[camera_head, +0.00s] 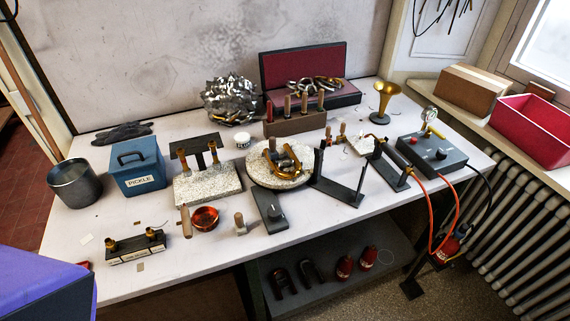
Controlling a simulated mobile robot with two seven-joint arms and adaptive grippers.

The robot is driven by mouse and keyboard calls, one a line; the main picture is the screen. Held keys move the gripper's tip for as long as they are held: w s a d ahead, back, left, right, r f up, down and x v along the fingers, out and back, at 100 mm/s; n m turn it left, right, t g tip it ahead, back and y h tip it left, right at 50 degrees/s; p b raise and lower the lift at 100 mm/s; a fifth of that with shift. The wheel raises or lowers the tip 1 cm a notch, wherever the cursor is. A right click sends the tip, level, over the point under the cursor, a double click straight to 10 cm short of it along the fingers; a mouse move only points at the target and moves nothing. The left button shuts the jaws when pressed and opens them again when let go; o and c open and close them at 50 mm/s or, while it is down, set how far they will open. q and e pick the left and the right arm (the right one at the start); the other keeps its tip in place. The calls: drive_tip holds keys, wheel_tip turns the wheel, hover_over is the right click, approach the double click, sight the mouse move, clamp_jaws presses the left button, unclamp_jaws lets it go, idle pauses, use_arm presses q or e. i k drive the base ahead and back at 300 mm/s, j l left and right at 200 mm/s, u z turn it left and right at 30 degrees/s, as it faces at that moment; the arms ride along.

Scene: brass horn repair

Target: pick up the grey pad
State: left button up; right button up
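A flat, dark grey, ragged-edged piece (122,133) lies at the back left of the bench; it may be the grey pad, but I cannot tell for sure. A bulky, shiny silver-grey crumpled heap (230,98) sits at the back, to the right of it. Neither of my grippers shows in the head view. Nothing is seen touching the dark grey piece.
The pale bench (330,228) holds a blue PICKLE box (139,169) and a metal pot (75,184) in front of the dark piece. Granular blocks (207,187), a tool rack (296,121) and a red-lined case (303,66) stand farther right. A purple object (45,275) fills the lower left.

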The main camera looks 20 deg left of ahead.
sight(273, 152)
drive_tip(key=i+l+u, duration=0.1)
drive_tip(key=l+u, duration=0.15)
drive_tip(key=u, duration=0.25)
drive_tip(key=l+u, duration=0.3)
drive_tip(key=u, duration=0.15)
drive_tip(key=l+u, duration=0.4)
drive_tip(key=l, duration=0.65)
drive_tip(key=k, duration=0.05)
